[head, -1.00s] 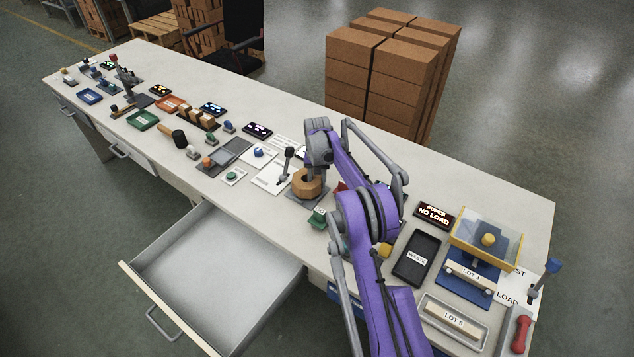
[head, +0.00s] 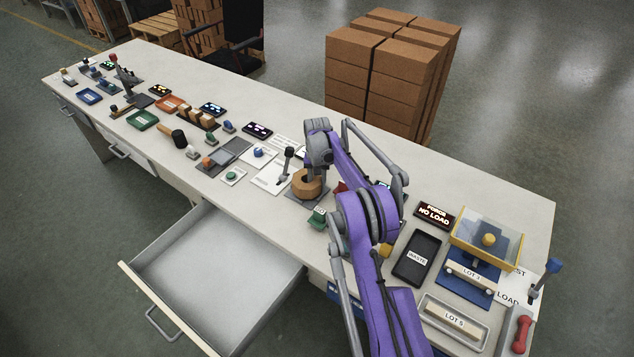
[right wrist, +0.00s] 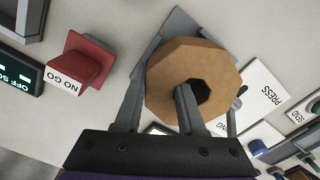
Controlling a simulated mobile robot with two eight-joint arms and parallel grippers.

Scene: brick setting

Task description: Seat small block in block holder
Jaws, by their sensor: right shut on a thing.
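A brown eight-sided wooden block (head: 305,188) with a round hole is at my right gripper (head: 311,172), over a grey plate (head: 293,193) near the middle of the bench. In the right wrist view the block (right wrist: 215,65) fills the centre. My right gripper (right wrist: 160,97) is shut on its wall, one finger in the hole and one outside. The grey plate (right wrist: 160,38) shows behind it, and I cannot tell whether the block touches it. No label marks a block holder. A dark tray with several small wooden blocks (head: 198,116) stands further left. My left gripper is not in view.
A red NO GO piece (right wrist: 82,62) and a green piece (head: 317,217) are close to the plate. A small lever (head: 287,160) stands just left of the block. An open drawer (head: 215,275) juts out in front. A black tray (head: 416,256) lies to the right.

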